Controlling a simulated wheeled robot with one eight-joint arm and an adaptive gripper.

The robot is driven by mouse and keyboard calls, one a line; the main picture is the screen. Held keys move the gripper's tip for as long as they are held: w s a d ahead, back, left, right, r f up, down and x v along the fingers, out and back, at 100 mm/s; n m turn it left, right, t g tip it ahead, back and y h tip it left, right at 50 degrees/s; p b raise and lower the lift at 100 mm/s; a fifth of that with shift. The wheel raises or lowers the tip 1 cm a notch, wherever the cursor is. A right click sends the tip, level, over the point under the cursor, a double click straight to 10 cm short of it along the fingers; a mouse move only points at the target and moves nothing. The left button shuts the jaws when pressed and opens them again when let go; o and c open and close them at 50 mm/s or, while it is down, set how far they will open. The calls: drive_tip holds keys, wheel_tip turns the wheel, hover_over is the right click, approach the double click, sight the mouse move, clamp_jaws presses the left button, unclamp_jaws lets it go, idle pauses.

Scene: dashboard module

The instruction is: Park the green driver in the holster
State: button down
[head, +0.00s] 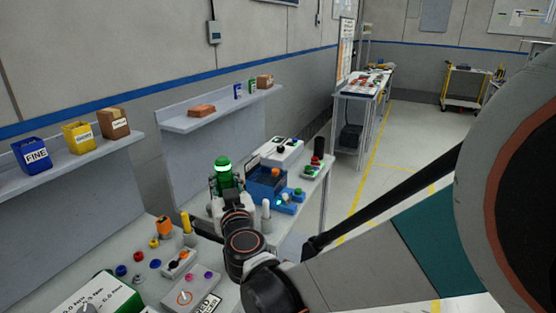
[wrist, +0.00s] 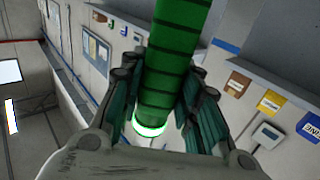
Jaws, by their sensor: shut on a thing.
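The green driver (head: 223,172) stands about upright above the bench, with a bright ring near its top. My gripper (head: 226,190) is shut around it. In the wrist view the driver's green, dark-banded body (wrist: 175,60) runs between the fingers (wrist: 160,100), and its glowing ring shows close to my palm. Its lower part is hidden by my gripper and wrist in the head view. I cannot clearly pick out the holster; part of the bench behind my arm is hidden.
A blue box (head: 266,183) and a white switch unit (head: 281,152) stand just right of my gripper. A white upright post (head: 266,212) is close by. A yellow cylinder (head: 186,221) and several coloured knobs are at left. A shelf (head: 220,108) runs behind.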

drive_tip(key=shift+f+b, duration=3.1)
drive_tip(key=shift+f, duration=1.25)
drive_tip(key=c, duration=1.1)
unclamp_jaws()
